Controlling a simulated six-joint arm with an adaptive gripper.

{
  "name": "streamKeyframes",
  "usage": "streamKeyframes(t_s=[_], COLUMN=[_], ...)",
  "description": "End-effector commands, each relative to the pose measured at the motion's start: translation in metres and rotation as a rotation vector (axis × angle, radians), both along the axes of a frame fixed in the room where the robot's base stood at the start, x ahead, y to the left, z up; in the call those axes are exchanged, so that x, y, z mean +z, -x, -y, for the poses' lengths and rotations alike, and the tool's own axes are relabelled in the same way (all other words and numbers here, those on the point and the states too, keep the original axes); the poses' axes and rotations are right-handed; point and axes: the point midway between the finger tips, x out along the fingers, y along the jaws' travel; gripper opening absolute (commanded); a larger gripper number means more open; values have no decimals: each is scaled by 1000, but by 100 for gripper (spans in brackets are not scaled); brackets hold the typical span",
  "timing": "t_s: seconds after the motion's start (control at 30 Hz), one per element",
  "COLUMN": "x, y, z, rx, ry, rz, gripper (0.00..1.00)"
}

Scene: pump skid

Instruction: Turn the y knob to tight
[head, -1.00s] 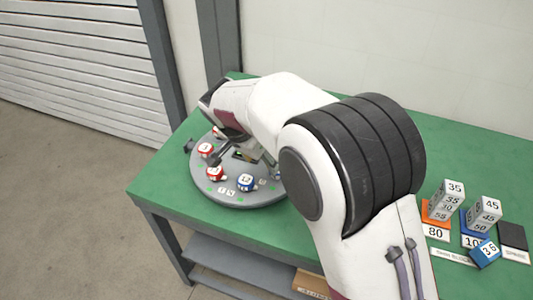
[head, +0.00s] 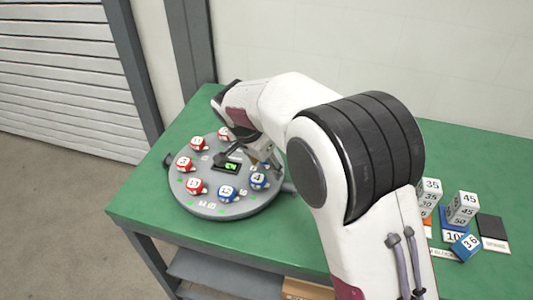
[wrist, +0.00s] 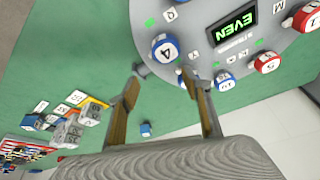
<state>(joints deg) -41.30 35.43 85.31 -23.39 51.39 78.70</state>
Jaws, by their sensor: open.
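A round grey dial plate (head: 215,209) carries several red and blue numbered knobs around a small lit display (head: 230,166). In the wrist view the display (wrist: 234,26) reads EVEN. In the head view my arm hides part of the plate's right side.
The plate sits on a green table (head: 150,215). Number blocks (head: 461,207) and a blue block marked 36 (head: 465,246) stand at the right. A black pad (head: 492,227) lies beside them. The table's left front is clear.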

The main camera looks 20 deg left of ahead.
Motion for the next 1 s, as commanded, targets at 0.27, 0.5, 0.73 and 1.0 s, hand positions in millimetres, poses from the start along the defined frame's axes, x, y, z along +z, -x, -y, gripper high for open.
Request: streamKeyframes(t_s=[0.27, 0.5, 0.73, 1.0], x=[-1, 1, 5, 11], y=[-26, -40, -51, -62], z=[29, 40, 43, 42], rx=[39, 176, 337, 546], ry=[-48, -77, -98, -109], rz=[-62, -99, -112, -102], gripper=[49, 49, 49, 49])
